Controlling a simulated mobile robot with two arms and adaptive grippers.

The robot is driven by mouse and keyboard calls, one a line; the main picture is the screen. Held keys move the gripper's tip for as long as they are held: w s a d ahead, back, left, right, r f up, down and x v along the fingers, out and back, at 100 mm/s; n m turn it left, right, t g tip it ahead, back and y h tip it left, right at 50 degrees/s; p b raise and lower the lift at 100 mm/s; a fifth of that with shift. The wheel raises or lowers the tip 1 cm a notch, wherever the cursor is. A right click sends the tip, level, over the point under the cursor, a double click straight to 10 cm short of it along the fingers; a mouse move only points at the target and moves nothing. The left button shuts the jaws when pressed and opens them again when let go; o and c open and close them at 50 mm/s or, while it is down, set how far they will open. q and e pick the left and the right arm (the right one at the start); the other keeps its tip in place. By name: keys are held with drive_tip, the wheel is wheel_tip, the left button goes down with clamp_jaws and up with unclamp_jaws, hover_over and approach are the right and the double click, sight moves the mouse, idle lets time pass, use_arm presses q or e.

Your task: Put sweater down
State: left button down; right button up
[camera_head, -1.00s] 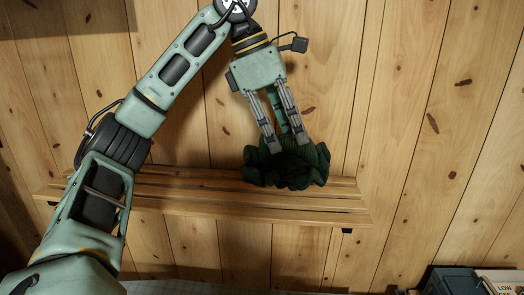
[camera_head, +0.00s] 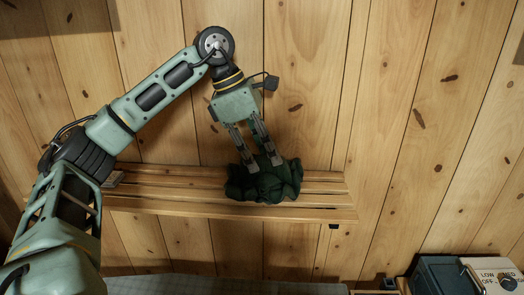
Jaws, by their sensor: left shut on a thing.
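The sweater (camera_head: 264,186) is a dark green, crumpled bundle in the head view. It is at the wooden slatted shelf (camera_head: 180,207) on the wall, over the shelf's right half, and appears to rest on the slats. My left gripper (camera_head: 263,166) points down from above, its two fingers shut on the top of the sweater. The fingertips press into the cloth. The underside of the sweater is hidden. My right gripper is not in view.
A small object (camera_head: 115,179) lies on the shelf's left part, beside my left arm. The slats right of the sweater are bare. At the bottom right are a dark teal box (camera_head: 440,276) and a white printed item (camera_head: 493,272). A grey tiled surface (camera_head: 225,287) lies below.

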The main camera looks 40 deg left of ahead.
use_arm(q)
drive_tip(key=c, duration=1.7)
unclamp_jaws()
drive_tip(key=shift+c, duration=0.2)
drive_tip(key=o, duration=0.3)
drive_tip(key=shift+s, duration=0.1)
drive_tip(key=shift+o, duration=0.2)
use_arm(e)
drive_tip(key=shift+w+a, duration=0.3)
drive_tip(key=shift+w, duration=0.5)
use_arm(q)
drive_tip(key=shift+r, duration=0.15)
drive_tip(key=shift+a+r, duration=0.15)
drive_tip(key=shift+r, duration=0.1)
drive_tip(key=b+v, duration=0.1)
drive_tip(key=v, duration=0.4)
drive_tip(key=p+v, duration=0.1)
drive_tip(key=v, duration=0.5)
drive_tip(key=shift+r+p, duration=0.2)
drive_tip(key=shift+p, duration=0.15)
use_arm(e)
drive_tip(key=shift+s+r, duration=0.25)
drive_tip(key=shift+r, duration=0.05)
